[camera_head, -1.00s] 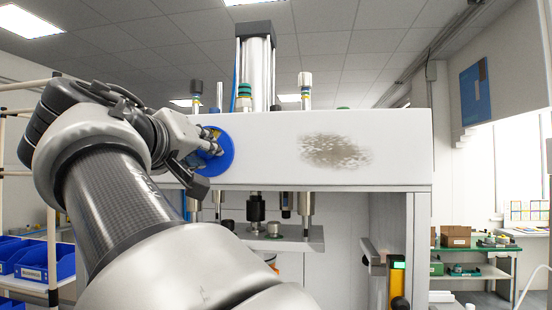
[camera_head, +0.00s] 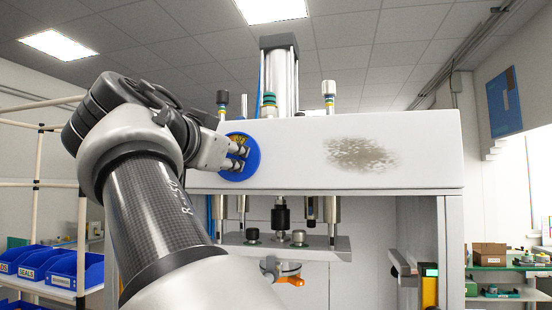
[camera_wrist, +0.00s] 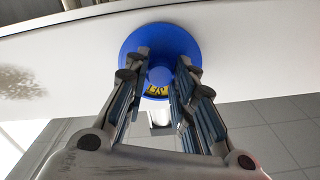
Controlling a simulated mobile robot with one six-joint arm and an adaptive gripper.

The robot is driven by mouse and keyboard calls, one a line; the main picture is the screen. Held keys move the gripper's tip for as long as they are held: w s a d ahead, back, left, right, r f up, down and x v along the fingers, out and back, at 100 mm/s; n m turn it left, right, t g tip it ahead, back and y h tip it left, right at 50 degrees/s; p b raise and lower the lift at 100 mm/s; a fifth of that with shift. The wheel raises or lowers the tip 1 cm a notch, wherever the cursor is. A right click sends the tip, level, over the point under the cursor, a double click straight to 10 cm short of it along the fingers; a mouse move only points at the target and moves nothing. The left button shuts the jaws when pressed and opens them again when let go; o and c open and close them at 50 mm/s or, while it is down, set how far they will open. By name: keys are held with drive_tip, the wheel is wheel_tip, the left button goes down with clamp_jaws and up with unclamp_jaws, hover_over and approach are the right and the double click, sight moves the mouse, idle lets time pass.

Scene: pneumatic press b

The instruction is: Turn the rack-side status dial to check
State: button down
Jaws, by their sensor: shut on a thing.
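The blue round status dial (camera_head: 241,158) is on the left end of the press's white front beam. It also shows in the wrist view (camera_wrist: 160,45), with a raised centre knob and a yellow label with dark lettering that I cannot read for sure. My gripper (camera_head: 238,158) reaches the dial from the left. In the wrist view my gripper (camera_wrist: 160,72) has a finger on each side of the centre knob and is shut on it. The fingers hide part of the dial face.
The press's white beam (camera_head: 300,150) has a dark worn patch (camera_head: 362,155). Below it are press rods and a fixture with an orange-handled part (camera_head: 290,281). A rack with blue bins (camera_head: 80,268) stands at left. A green bench (camera_head: 500,295) is at far right.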

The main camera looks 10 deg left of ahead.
drive_tip(key=m, duration=0.5)
drive_tip(key=shift+m+b, duration=0.3)
drive_tip(key=shift+b, duration=0.05)
drive_tip(key=m, duration=0.5)
idle(0.4)
drive_tip(key=c, duration=1.3)
unclamp_jaws()
drive_tip(key=shift+c, duration=0.2)
